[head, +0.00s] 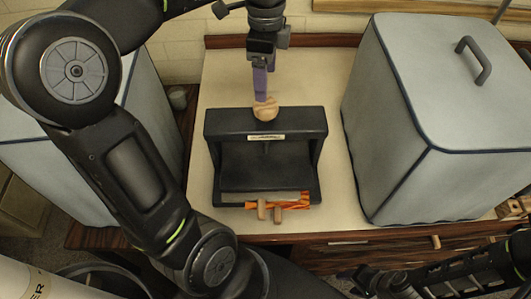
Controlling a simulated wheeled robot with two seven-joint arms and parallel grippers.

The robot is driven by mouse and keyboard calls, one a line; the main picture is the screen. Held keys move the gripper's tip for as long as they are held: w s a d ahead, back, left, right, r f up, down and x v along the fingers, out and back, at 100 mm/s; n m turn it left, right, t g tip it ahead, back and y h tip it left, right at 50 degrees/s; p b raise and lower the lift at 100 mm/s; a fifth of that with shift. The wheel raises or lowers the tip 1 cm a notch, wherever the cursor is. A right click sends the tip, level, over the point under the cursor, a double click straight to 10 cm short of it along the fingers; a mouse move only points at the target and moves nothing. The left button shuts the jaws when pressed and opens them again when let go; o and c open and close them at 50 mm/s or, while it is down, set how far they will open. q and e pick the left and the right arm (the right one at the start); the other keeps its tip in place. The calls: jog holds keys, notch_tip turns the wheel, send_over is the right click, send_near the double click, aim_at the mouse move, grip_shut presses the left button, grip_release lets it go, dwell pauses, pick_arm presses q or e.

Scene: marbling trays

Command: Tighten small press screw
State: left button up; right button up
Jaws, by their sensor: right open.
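The small press (222,122) is a black frame standing on the pale table top. The wooden knob of its screw (266,111) sticks up at the middle of the top beam. My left gripper (261,98) comes down from above, its purple fingertips at the back of the knob. They touch it or nearly touch it. The knob hides the fingertips, so I cannot tell how they stand around it. My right gripper (368,282) is open, low at the bottom right, away from the press and partly blurred into dark shapes.
An orange patterned piece (290,203) with small wooden parts lies at the press's front edge. A large grey covered box (465,110) with a handle stands to the right, another grey box (155,115) to the left. The pale table top (345,205) is clear between.

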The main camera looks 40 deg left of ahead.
aim_at(266, 110)
pick_arm(q)
jog(key=shift+d+f, duration=0.1)
dwell(0.5)
jog(key=shift+w+n, duration=0.1)
jog(key=shift+n, duration=0.8)
jog(key=n, duration=0.5)
jog(key=shift+f, duration=0.1)
jog(key=shift+f, duration=0.1)
jog(key=shift+f+b, duration=0.65)
jog(key=shift+b, duration=0.25)
notch_tip(266, 110, down, 2)
jog(key=shift+b, duration=0.9)
jog(key=shift+f, duration=2.15)
